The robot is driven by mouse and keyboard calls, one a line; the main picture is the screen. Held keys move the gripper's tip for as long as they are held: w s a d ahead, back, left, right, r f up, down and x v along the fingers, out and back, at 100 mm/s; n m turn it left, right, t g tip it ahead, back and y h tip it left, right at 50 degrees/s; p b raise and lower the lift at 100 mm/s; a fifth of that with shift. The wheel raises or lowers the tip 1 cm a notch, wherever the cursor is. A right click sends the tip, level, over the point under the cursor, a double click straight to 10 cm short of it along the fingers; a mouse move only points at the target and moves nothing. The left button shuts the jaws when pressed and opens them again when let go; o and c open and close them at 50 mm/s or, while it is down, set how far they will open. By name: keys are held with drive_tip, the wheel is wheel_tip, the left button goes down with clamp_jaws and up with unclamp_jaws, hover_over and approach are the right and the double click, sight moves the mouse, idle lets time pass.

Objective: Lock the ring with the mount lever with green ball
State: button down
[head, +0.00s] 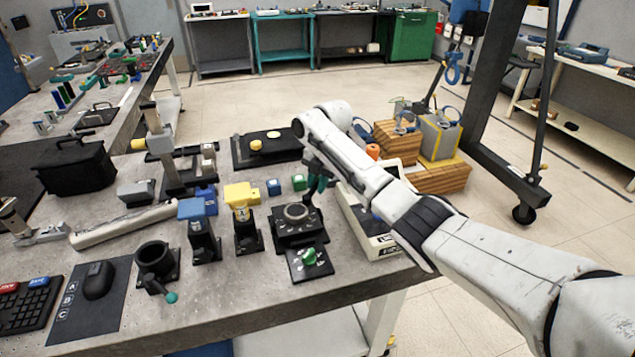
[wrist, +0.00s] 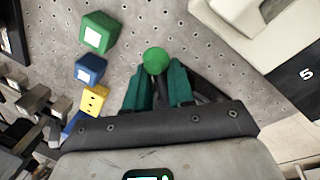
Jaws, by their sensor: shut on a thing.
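My gripper (head: 316,186) is beside the back right of a black mount (head: 290,237) at the table's front part. A grey ring (head: 297,211) sits on top of this mount. In the wrist view my green-fingered gripper (wrist: 157,84) is shut on the mount lever, with its green ball (wrist: 156,60) showing between the fingertips. The lever's shaft is mostly hidden by the fingers, and in the head view my gripper hides the ball. The ring and mount are not clearly visible in the wrist view.
A green knob (head: 309,256) is on a black plate in front of the mount. A green cube (head: 299,182), a blue cube (head: 273,187) and a yellow block (head: 240,194) stand behind and left. A white device (head: 372,232) is close on the right.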

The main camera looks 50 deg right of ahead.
drive_tip(key=shift+s, duration=0.1)
drive_tip(key=m+p, duration=0.1)
drive_tip(key=s+m+p, duration=0.1)
drive_tip(key=p, duration=0.1)
drive_tip(key=m+p, duration=0.1)
drive_tip(key=m, duration=0.1)
drive_tip(key=shift+s+a+r+h+p, duration=0.2)
drive_tip(key=shift+s+r+h+p, duration=0.05)
drive_tip(key=shift+s+h+p, duration=0.15)
drive_tip(key=m+p, duration=0.2)
drive_tip(key=shift+s+a+m+h, duration=0.15)
drive_tip(key=shift+s+m+h, duration=0.15)
drive_tip(key=shift+s, duration=0.1)
drive_tip(key=shift+s+a+f+m+p, duration=0.1)
drive_tip(key=shift+s+m+p, duration=0.25)
drive_tip(key=shift+m, duration=0.35)
drive_tip(key=shift+s+a+f+m+p, duration=0.15)
drive_tip(key=shift+m+p, duration=0.25)
drive_tip(key=shift+m, duration=0.3)
drive_tip(key=shift+s+d+g, duration=0.1)
drive_tip(key=shift+g, duration=0.2)
drive_tip(key=c, duration=1.2)
unclamp_jaws()
drive_tip(key=shift+s+d, duration=0.1)
drive_tip(key=shift+s, duration=0.05)
drive_tip(key=shift+o, duration=0.5)
drive_tip(key=shift+a, duration=0.2)
